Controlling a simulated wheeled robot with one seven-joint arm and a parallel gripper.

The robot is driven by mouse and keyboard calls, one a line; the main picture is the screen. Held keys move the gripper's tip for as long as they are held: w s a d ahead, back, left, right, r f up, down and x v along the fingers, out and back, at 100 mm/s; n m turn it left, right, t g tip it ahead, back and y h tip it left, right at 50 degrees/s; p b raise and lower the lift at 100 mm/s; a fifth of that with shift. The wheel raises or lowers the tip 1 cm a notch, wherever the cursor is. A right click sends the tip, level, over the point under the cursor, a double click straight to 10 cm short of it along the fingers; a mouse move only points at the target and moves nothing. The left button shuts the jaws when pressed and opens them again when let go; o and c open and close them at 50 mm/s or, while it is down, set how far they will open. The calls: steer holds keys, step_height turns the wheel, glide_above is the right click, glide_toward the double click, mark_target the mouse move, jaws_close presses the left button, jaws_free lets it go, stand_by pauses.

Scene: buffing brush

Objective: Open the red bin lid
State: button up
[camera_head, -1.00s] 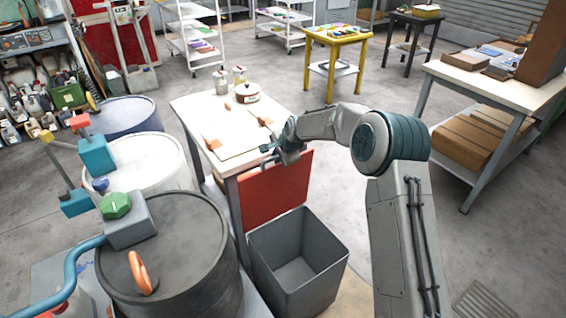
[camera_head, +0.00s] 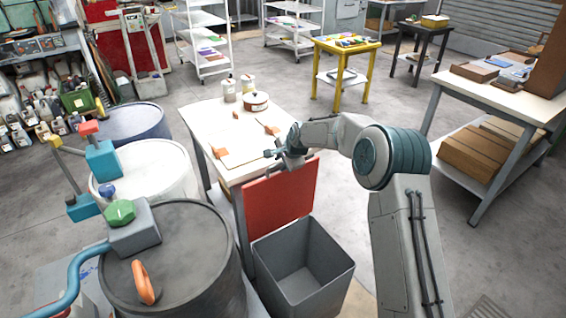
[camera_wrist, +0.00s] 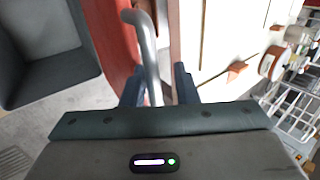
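The grey bin (camera_head: 330,262) stands on the floor in front of the white-topped table, its mouth uncovered and its inside empty. Its red lid (camera_head: 280,200) stands upright at the bin's back edge, against the table side. The lid also shows in the wrist view (camera_wrist: 112,30). My gripper (camera_head: 281,154) is at the lid's upper edge. In the wrist view my gripper (camera_wrist: 158,88) has its two fingers apart, with the curved metal handle (camera_wrist: 147,45) running between them. A gap shows between the handle and the right finger.
The table (camera_head: 222,118) behind the lid holds canisters, a round pot and boards. Large drums (camera_head: 180,255) with a blue pipe and valves crowd the left side. A workbench (camera_head: 490,85) with boxes stands at the right. Floor between is clear.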

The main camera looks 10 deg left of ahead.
steer(key=shift+d+f, duration=0.15)
steer(key=shift+f, duration=0.05)
steer(key=b+v, duration=0.1)
steer(key=v, duration=1.3)
steer(key=shift+a+b, duration=0.2)
steer(key=shift+b, duration=0.15)
steer(key=shift+r, duration=0.1)
steer(key=s+d+r+n+h, duration=0.2)
steer(key=s+d+n, duration=0.1)
steer(key=s+d, duration=0.5)
steer(key=s+d+r+n+h, duration=0.2)
steer(key=s+d+r, duration=0.1)
steer(key=s+d, duration=0.55)
steer(key=s+d+f+n+g, duration=0.1)
steer(key=s+d, duration=0.4)
steer(key=s, duration=0.5)
steer(key=s+d+f+n+g, duration=0.1)
steer(key=s+d+f+n, duration=0.1)
steer(key=s+d, duration=0.4)
steer(key=s, duration=0.4)
steer(key=shift+f+n+h, duration=0.15)
steer(key=shift+n+h, duration=0.25)
